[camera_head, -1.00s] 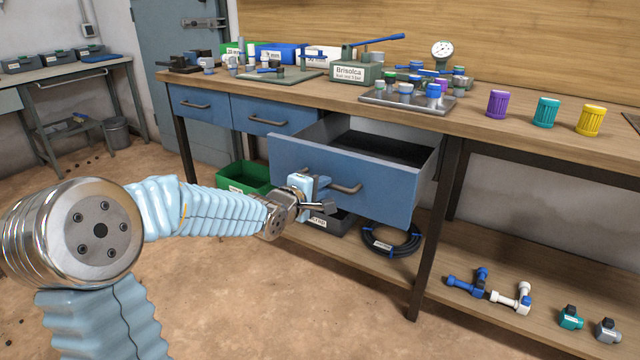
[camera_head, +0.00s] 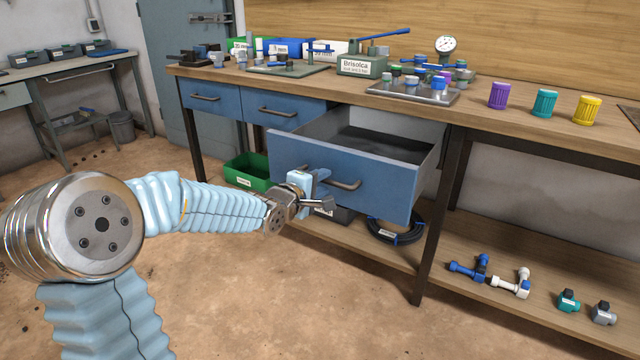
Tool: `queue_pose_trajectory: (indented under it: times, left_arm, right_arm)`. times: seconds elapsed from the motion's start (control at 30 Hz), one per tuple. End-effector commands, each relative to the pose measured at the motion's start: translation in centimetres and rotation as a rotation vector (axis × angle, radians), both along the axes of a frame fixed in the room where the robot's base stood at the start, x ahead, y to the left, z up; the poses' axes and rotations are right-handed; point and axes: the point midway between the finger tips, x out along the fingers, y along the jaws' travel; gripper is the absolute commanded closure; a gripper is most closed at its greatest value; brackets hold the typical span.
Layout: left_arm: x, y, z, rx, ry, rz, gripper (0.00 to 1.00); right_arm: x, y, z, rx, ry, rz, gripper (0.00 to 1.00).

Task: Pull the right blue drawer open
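The right blue drawer (camera_head: 370,195) stands pulled far out from under the workbench, and its grey inside shows. Its bar handle (camera_head: 346,184) is on the front panel. My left gripper (camera_head: 312,182) is at the left part of this handle, against the drawer front. Its fingers are partly hidden by its own body, so I cannot see whether they are closed around the bar. My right gripper is not in view.
Two shut blue drawers (camera_head: 212,97) are at the left. The workbench top (camera_head: 480,115) bears a metal tray (camera_head: 410,92) and several coloured caps. Below the open drawer, a coiled black hose (camera_head: 398,232) lies on the lower shelf (camera_head: 440,285). A green crate (camera_head: 248,168) stands behind my gripper.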

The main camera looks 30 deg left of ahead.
Motion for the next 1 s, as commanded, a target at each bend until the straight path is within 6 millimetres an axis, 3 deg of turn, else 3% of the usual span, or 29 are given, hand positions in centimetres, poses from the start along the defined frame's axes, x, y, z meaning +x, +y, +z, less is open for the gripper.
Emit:
queue_pose_trajectory:
  times: [0.37, 0.47, 0.8, 1.0]
  left_arm:
    - [-0.5, 0.1, 0.2, 0.001, -0.002, 0.0, 0.6]
    - [-2.0, 0.2, 0.6, 0.002, -0.002, 0.002, 0.6]
    - [-9.9, 0.8, 2.4, 0.002, -0.002, 0.001, 0.6]
    - [-12.8, 1.0, 2.9, 0.0, -0.001, 0.001, 0.6]
  right_arm:
    - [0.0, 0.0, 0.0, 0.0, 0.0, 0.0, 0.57]
    - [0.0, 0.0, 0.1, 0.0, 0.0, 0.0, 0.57]
    - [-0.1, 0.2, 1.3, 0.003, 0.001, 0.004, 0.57]
    - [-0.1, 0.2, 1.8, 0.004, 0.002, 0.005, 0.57]
